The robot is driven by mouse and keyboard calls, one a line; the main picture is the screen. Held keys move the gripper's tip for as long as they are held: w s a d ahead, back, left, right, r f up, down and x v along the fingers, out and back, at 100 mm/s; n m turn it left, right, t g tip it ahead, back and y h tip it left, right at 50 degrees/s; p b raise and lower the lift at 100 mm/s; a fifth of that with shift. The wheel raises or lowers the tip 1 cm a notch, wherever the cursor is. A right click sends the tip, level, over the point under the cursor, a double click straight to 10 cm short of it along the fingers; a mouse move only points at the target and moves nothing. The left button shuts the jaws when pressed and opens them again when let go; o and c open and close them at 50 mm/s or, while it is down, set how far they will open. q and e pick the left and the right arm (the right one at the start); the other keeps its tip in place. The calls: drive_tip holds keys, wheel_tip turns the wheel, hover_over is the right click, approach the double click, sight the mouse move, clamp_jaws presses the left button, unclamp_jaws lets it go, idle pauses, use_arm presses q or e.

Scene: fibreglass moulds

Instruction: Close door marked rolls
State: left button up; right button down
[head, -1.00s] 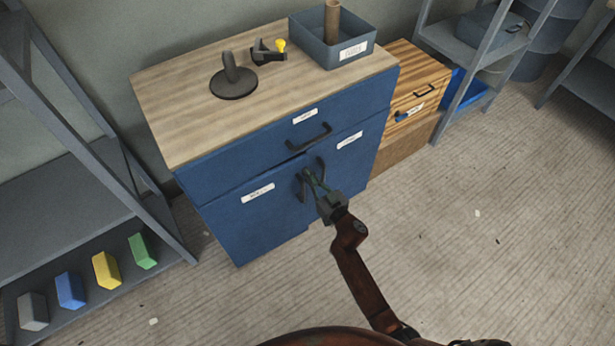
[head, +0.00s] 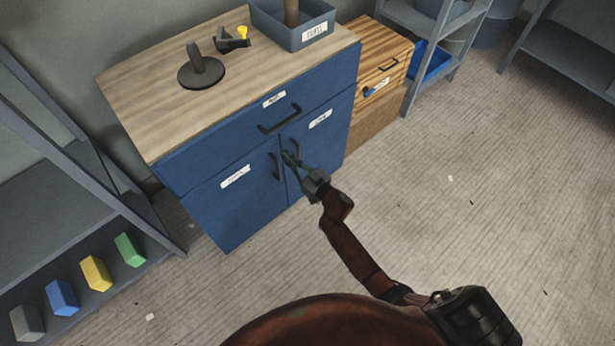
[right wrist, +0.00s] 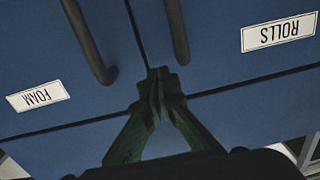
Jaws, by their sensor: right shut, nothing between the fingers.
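The blue cabinet has two lower doors. The left one, marked ROLLS (head: 232,205), reads upside down at the right of the right wrist view (right wrist: 235,75). It looks flush with the cabinet front. The right door, marked FOAM (head: 325,145), also looks shut and shows at the left of the wrist view (right wrist: 45,60). Each door has a dark bar handle; the ROLLS handle (head: 275,165) stands close to the door seam. My right gripper (head: 290,157) is shut and empty, with its fingertips at the seam between the two handles; contact cannot be told. My left gripper is out of view.
A shut drawer (head: 210,150) is above the doors. The wooden top holds a dark stand (head: 202,75) and a grey bin (head: 268,30). A grey rack (head: 60,200) stands left, a striped wooden drawer unit (head: 365,50) right. The floor (head: 480,220) in front is clear.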

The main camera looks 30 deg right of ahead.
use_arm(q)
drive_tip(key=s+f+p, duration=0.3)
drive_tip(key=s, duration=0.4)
use_arm(e)
drive_tip(key=v, duration=1)
drive_tip(key=s+d+f+m+g+h+p, duration=0.15)
drive_tip(key=s+d+f+g+p, duration=0.25)
drive_tip(key=s+f, duration=1)
drive_tip(key=s+d+f+m+g+h+p, duration=0.1)
drive_tip(key=s+d+f+g+h+p, duration=0.3)
drive_tip(key=s+f, duration=1.1)
use_arm(q)
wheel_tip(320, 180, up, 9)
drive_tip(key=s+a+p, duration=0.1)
drive_tip(key=p, duration=0.2)
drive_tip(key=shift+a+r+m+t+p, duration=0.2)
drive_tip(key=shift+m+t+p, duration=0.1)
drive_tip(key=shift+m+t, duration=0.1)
use_arm(e)
drive_tip(key=s+f+g, duration=0.3)
drive_tip(key=s, duration=0.9)
drive_tip(key=s+f+g, duration=0.3)
drive_tip(key=s+f, duration=0.1)
drive_tip(key=s, duration=0.7)
drive_tip(key=s+d+f+g, duration=0.1)
drive_tip(key=s+f+g, duration=0.1)
drive_tip(key=s, duration=1)
drive_tip(key=shift+s+f+g, duration=0.3)
drive_tip(key=shift+f+g, duration=0.1)
drive_tip(key=shift+f, duration=0.45)
